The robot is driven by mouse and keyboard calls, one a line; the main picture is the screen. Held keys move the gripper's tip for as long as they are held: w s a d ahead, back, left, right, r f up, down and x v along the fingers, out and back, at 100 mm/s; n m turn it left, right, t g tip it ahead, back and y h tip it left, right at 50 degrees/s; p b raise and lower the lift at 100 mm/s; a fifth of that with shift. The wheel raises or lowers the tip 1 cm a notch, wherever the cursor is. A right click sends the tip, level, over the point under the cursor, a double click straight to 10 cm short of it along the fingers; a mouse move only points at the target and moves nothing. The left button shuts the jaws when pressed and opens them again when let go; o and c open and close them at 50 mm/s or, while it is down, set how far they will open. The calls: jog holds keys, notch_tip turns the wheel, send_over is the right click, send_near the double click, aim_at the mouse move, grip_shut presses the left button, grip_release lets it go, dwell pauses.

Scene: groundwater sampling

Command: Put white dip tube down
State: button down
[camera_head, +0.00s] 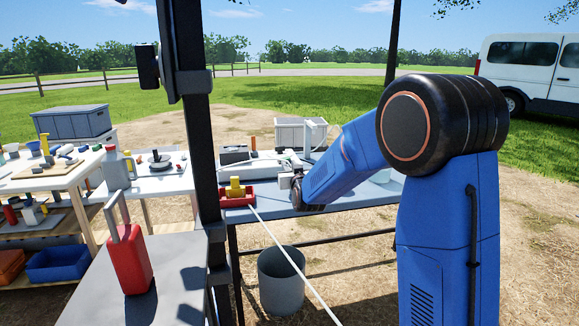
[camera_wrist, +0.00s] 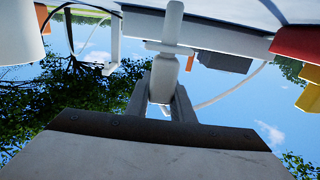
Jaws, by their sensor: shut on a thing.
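My gripper (camera_wrist: 161,108) is shut on a pale, tube-like piece (camera_wrist: 164,72) with a crosswise flange, which I take to be the white dip tube. In the wrist view, which looks upside down, the piece runs up from between the fingers towards the top edge. In the head view my gripper (camera_head: 297,190) is at the blue-topped table (camera_head: 350,194), right of a red tray (camera_head: 228,201) with a yellow object (camera_head: 236,187). My arm partly hides it there. I cannot tell whether the held piece touches the table.
A long thin white line (camera_head: 290,260) slants from near the tray to the bottom edge. A grey bucket (camera_head: 281,283) stands below the table. A dark post (camera_head: 203,150) rises at left. A red can (camera_head: 130,262) stands on a nearer table. White boxes (camera_head: 300,134) stand behind.

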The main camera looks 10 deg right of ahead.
jog(key=shift+f, duration=0.35)
jog(key=c, duration=1.5)
grip_release()
jog(key=shift+c, duration=0.2)
jog(key=s+d+f+g, duration=0.2)
jog(key=s+g, duration=0.2)
jog(key=s, duration=1.5)
jog(key=s+d+f+g, duration=0.2)
jog(key=s+f+g, duration=0.1)
jog(key=s, duration=1.6)
jog(key=s+d+f+g, duration=0.2)
jog(key=s+g, duration=0.4)
jog(key=s, duration=1.4)
jog(key=shift+d+f, duration=0.15)
jog(key=shift+f, duration=0.2)
